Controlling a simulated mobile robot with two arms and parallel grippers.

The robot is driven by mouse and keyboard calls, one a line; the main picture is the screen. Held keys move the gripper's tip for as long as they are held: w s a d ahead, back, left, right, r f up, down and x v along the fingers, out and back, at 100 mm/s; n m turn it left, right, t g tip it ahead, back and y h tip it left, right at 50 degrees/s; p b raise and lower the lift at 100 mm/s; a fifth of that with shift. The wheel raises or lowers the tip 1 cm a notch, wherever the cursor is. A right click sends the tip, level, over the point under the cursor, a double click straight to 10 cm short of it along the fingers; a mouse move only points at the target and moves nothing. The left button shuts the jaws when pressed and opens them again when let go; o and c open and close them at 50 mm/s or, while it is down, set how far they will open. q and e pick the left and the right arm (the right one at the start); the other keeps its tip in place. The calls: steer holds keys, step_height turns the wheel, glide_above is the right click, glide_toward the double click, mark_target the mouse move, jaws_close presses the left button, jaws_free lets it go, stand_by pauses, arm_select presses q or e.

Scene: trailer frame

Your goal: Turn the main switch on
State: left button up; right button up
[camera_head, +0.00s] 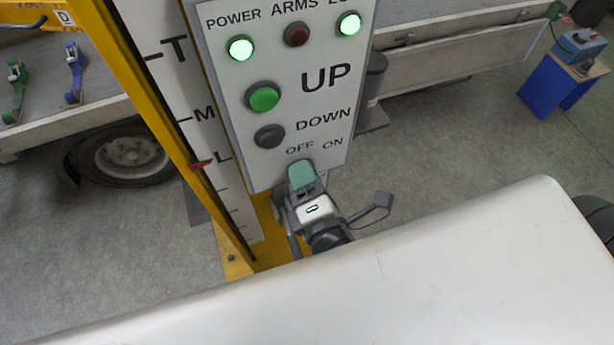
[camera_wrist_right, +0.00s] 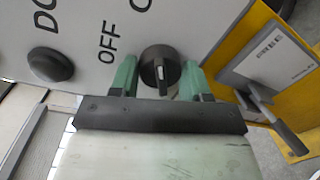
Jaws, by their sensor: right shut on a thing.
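The main switch (camera_wrist_right: 160,68) is a round black knob with a raised grip bar and a white mark, below the OFF and ON labels on the control panel (camera_head: 225,105). My right gripper (camera_wrist_right: 160,82) has its green fingers on either side of the knob and is shut on it. In the head view the right gripper (camera_head: 302,182) covers the knob under the labels. The bar runs nearly up and down in the wrist view; I cannot tell which label it points to. My left gripper is not in view.
The POWER lamp (camera_head: 241,48) and the rightmost lamp (camera_head: 349,24) glow green; the ARMS lamp (camera_head: 297,34) is dark. The UP button (camera_head: 263,97) and DOWN button (camera_head: 270,136) sit above the switch. A yellow post (camera_head: 150,95) stands left. A blue stand (camera_head: 556,82) is far right.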

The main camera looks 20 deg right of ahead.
stand_by(0.5)
steer(key=o, duration=0.9)
